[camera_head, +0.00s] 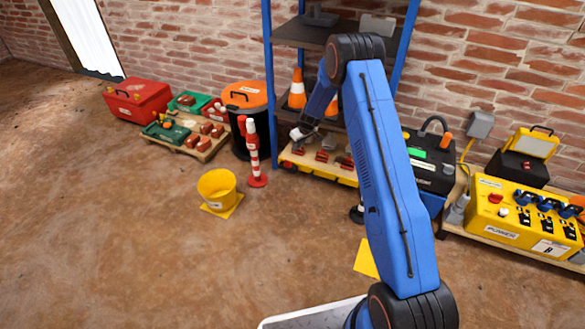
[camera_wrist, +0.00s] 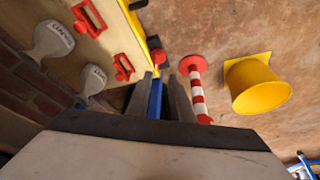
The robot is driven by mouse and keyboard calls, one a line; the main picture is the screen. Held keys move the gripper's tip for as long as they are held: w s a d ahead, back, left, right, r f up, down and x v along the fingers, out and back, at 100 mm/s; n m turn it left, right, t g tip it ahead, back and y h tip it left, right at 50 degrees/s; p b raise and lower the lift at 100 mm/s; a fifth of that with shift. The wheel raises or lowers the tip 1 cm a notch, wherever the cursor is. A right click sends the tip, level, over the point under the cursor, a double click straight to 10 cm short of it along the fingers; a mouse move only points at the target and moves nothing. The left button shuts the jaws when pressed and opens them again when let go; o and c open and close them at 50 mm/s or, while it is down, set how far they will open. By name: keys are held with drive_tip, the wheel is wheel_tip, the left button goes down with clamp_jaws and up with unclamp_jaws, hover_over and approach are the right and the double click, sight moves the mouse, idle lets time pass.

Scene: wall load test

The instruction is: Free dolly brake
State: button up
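The dolly (camera_head: 322,172) is a low wooden platform with a yellow front edge, at the foot of the blue shelf rack. Red brackets and grey pieces are on it. In the wrist view its wooden top (camera_wrist: 100,50) fills the upper left, with red handles and grey labelled tags. A small red part (camera_wrist: 159,57) shows beside its yellow edge and may be the brake; I cannot tell for sure. My gripper (camera_head: 298,134) is above the dolly's left end. In the wrist view its fingers (camera_wrist: 160,90) are apart, with something blue visible between them. No held object is clear.
A red-white post (camera_head: 253,150) stands left of the dolly; a yellow bucket (camera_head: 216,188) stands farther left. A black bin (camera_head: 246,125) with an orange lid is behind the post. The blue rack post (camera_head: 268,60) rises beside my gripper. Floor in front is mostly clear.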

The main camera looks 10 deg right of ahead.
approach(290, 163)
drive_tip(key=x, duration=0.8)
drive_tip(key=shift+w+d+f, duration=0.1)
drive_tip(key=shift+w+f, duration=0.1)
drive_tip(key=shift+w, duration=0.05)
drive_tip(key=shift+c, duration=0.6)
clamp_jaws()
